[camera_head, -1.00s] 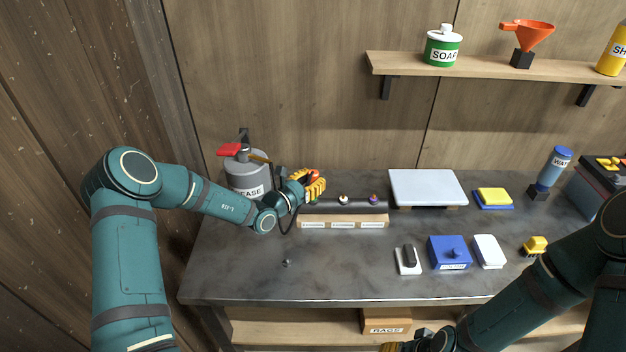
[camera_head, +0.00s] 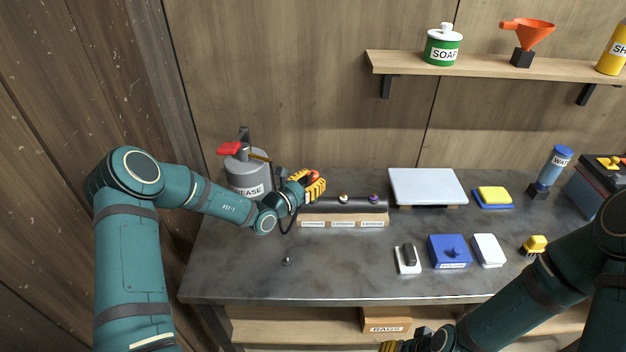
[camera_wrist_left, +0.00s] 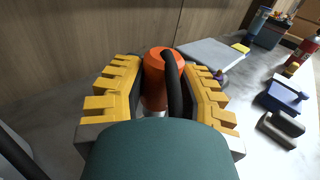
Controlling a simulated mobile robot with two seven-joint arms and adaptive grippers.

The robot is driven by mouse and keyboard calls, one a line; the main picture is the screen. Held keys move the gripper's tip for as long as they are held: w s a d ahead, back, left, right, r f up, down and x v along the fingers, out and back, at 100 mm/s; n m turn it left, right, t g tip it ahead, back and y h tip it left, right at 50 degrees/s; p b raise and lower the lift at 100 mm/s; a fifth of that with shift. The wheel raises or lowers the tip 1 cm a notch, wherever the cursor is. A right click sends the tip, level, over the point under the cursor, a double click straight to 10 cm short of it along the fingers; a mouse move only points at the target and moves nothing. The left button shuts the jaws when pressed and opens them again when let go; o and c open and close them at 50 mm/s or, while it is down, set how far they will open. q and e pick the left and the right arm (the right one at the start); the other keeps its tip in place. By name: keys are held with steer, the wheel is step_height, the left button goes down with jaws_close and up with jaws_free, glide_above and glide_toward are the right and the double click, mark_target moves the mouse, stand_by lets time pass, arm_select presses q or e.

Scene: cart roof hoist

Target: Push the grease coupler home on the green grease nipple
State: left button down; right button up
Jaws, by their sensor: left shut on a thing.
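My left gripper (camera_head: 315,187) is shut on the orange grease coupler (camera_head: 312,175). In the left wrist view the coupler (camera_wrist_left: 155,80) stands between the yellow jaws, with a black hose curving over it. The gripper is over the left end of the dark bar (camera_head: 357,205) on its wooden block. The green nipple is hidden behind the gripper, so I cannot tell whether the coupler touches it. A pale nipple (camera_head: 343,197) and a purple nipple (camera_head: 374,198) show farther right on the bar. My right gripper (camera_head: 392,346) is mostly cut off at the bottom edge.
The grey grease can (camera_head: 247,173) with a red handle stands just left of the gripper. A pale slab (camera_head: 428,187) lies right of the bar. A blue box (camera_head: 449,252) and a white-and-black brush (camera_head: 408,259) are nearer the front. The left front bench is mostly clear.

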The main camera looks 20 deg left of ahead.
arm_select(q)
steer(key=shift+f+b, duration=0.6)
steer(key=shift+f, duration=0.6)
steer(key=c, duration=0.7)
jaws_free()
steer(key=shift+o, duration=0.2)
steer(key=v, duration=1.2)
